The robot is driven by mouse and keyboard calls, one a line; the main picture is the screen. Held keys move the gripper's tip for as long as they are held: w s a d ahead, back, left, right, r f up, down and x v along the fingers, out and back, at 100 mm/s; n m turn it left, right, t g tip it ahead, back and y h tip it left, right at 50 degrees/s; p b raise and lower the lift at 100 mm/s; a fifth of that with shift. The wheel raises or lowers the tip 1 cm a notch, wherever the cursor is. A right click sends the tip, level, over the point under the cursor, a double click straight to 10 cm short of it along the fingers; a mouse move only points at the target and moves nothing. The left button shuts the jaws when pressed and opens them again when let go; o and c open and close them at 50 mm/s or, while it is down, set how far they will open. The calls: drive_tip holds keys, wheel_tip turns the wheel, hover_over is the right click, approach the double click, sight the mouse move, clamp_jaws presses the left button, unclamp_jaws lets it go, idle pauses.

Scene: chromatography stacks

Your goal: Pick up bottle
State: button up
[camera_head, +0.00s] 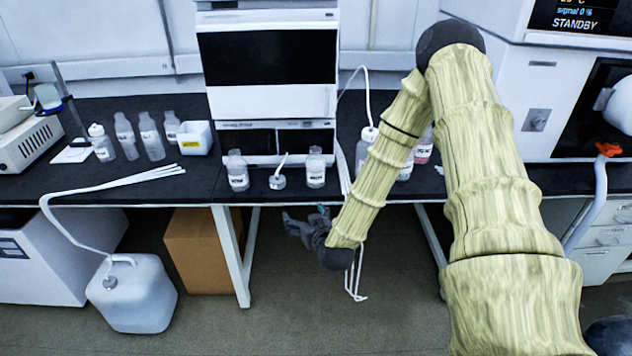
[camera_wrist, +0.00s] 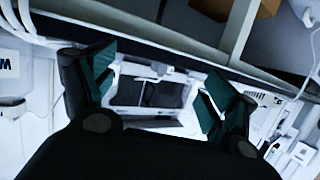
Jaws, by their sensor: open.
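Several clear labelled bottles stand upright on the black bench in the head view. One bottle (camera_head: 237,171) and another bottle (camera_head: 316,167) stand near the front edge, before the tall instrument. A group with a bottle (camera_head: 151,137) stands further left, and some bottles are partly hidden behind my arm. Which bottle is meant cannot be told. My gripper (camera_head: 300,226) is in front of the bench and below its top, apart from all bottles. In the wrist view its fingers (camera_wrist: 155,88) are spread and nothing is between them.
The tall white instrument (camera_head: 268,85) rises behind the front bottles. A small flask (camera_head: 277,181) with a tube stands between them. A white tub (camera_head: 195,138) is to the left. A white jug (camera_head: 138,292) and cardboard box (camera_head: 200,250) are on the floor. White tubes hang near my gripper.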

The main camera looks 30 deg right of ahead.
sight(318, 169)
drive_tip(key=w+d+r+t+h, duration=0.1)
drive_tip(key=w+d+r, duration=0.1)
drive_tip(key=d, duration=0.1)
drive_tip(key=w+d+r+m+h+b, duration=0.1)
drive_tip(key=w+d+r, duration=0.1)
drive_tip(key=w+d, duration=0.1)
drive_tip(key=w+d+r+t+h+b, duration=0.1)
drive_tip(key=w+d+r, duration=0.1)
drive_tip(key=d, duration=0.2)
drive_tip(key=shift+w+m+t+h, duration=0.15)
drive_tip(key=shift+m+t+h, duration=0.15)
drive_tip(key=shift+m, duration=0.1)
drive_tip(key=shift+w+d, duration=0.25)
drive_tip(key=shift+w, duration=0.35)
drive_tip(key=x, duration=0.4)
drive_tip(key=shift+d+r, duration=0.25)
drive_tip(key=shift+r, duration=0.15)
drive_tip(key=shift+w+d+p, duration=0.2)
drive_tip(key=shift+w+p, duration=0.1)
drive_tip(key=shift+w, duration=0.2)
drive_tip(key=shift+c, duration=0.3)
drive_tip(key=c, duration=1.4)
